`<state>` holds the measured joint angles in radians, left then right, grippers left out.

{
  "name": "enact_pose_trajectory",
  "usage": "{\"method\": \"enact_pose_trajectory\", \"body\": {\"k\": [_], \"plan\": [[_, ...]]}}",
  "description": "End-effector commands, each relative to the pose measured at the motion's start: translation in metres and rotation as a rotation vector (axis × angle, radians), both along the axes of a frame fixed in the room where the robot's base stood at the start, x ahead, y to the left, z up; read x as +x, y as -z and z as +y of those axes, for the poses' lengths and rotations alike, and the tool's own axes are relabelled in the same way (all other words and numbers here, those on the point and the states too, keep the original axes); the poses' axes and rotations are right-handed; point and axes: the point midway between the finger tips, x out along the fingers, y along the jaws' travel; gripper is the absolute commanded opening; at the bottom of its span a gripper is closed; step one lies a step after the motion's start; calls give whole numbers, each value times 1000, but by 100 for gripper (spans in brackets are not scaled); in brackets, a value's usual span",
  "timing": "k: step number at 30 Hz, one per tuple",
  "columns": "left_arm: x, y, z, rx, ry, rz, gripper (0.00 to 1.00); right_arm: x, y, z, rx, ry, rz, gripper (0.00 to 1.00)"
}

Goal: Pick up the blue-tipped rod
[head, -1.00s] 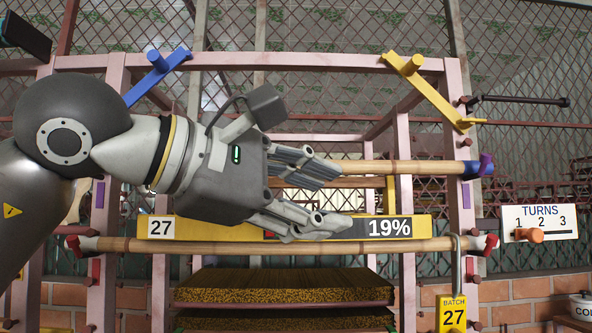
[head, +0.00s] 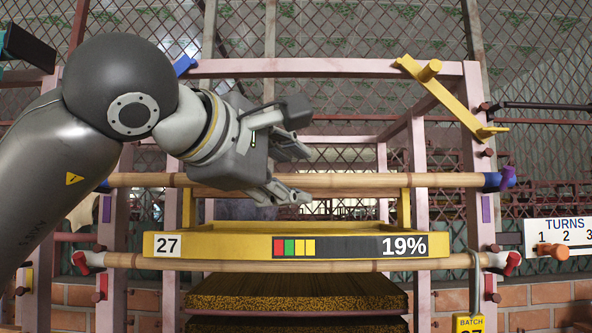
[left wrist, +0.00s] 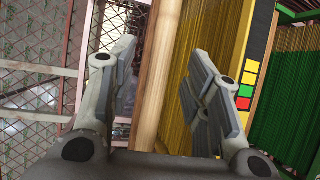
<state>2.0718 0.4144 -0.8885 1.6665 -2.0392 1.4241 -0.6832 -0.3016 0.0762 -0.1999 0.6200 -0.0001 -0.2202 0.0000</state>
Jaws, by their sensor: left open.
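The blue-tipped rod (head: 375,181) is a long tan pole lying level across the frame, with blue ends at left and right. In the left wrist view the rod (left wrist: 160,60) runs between the two spread fingers of my left gripper (left wrist: 160,72), with gaps visible on both sides. My right gripper is not in view.
A second rod with red tips (head: 300,266) lies below. Between them is a yellow tray (head: 215,246) marked 27 and 19%. A yellow lever (head: 447,95) juts at the upper right, and a TURNS sign (head: 558,236) stands at the right. Stacked incense (head: 295,290) fills the lower shelf.

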Motion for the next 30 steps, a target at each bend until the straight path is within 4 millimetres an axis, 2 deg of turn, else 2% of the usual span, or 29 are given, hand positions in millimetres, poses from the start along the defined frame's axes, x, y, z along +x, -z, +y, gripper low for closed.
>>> {"method": "enact_pose_trajectory", "body": {"k": [1,6,16,26,27,30], "plan": [[7,-3,-3,1,1,5,44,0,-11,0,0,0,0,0],[25,2,-13,0,2,3,44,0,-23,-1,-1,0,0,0],[31,7,-16,0,2,1,44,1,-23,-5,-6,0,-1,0],[31,7,-16,0,1,1,3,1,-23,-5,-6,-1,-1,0],[31,7,-16,0,1,1,0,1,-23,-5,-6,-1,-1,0],[31,7,-16,0,1,1,0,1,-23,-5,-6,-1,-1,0]]}}
